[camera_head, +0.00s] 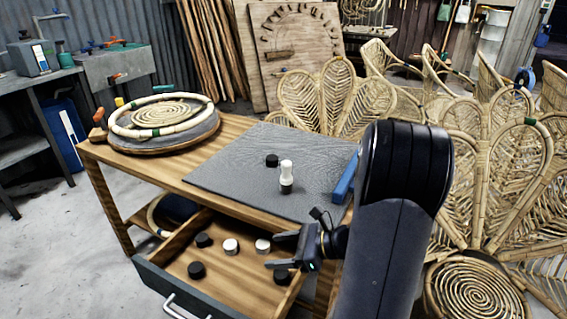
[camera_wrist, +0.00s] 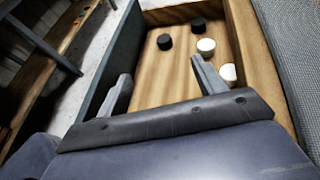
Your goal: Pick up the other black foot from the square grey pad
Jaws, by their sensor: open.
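A black foot (camera_head: 272,160) lies on the grey pad (camera_head: 235,165) on the workbench. Close in front of it on the pad stands a white piece (camera_head: 286,168) with a black foot (camera_head: 287,187) at its base. My gripper (camera_head: 271,250) is open and empty over the open drawer, lower than and in front of the pad. In the wrist view my gripper's fingers (camera_wrist: 161,70) are apart with only drawer floor between them. The pad's edge (camera_wrist: 290,50) shows at the right there, but neither foot on the pad is visible in that view.
The open drawer (camera_head: 180,262) holds several black and white round pieces. A blue bar (camera_head: 345,180) lies at the pad's right edge. A rattan ring on a round form (camera_head: 164,122) sits at the bench's left. Woven rattan chairs (camera_head: 470,150) stand at right.

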